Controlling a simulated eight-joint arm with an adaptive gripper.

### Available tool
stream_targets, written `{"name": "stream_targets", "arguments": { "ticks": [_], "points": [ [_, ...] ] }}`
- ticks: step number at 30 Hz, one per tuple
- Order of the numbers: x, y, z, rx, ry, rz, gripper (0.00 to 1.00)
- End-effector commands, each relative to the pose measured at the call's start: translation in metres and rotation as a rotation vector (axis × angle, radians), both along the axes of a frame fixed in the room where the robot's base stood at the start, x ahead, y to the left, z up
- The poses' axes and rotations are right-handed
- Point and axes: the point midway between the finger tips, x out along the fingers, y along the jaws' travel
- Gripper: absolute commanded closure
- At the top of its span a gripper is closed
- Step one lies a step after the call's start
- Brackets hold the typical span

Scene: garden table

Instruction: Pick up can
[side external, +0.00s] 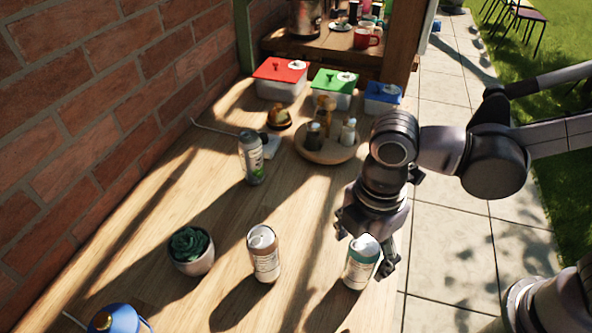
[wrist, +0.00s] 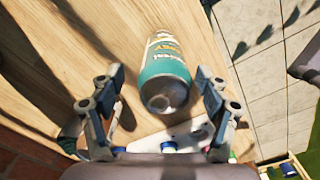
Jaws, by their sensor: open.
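A white can with a teal band (side external: 361,262) stands upright near the right edge of the wooden table. It shows large in the wrist view (wrist: 165,72), ahead of and between my fingers. My gripper (side external: 369,243) is open just above and around the top of this can; whether a finger touches it cannot be told. In the wrist view my gripper (wrist: 161,82) has its two fingers spread on either side of the can, with nothing clamped. A second can, white and brown (side external: 264,254), stands upright to its left.
A potted succulent (side external: 191,251), a grey-green bottle (side external: 251,158) and a blue object (side external: 121,319) stand farther left. A round wooden tray (side external: 327,156) with small bottles and lidded boxes (side external: 280,80) are at the back. A brick wall (side external: 90,110) bounds the left.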

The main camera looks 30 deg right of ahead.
Motion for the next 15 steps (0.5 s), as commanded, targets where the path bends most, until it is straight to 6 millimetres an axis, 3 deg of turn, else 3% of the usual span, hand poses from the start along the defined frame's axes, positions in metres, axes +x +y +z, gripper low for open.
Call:
{"name": "stream_targets", "arguments": {
  "ticks": [15],
  "points": [
    [-0.004, -0.001, -0.046, 0.000, -0.001, -0.001, 0.24]
  ]
}}
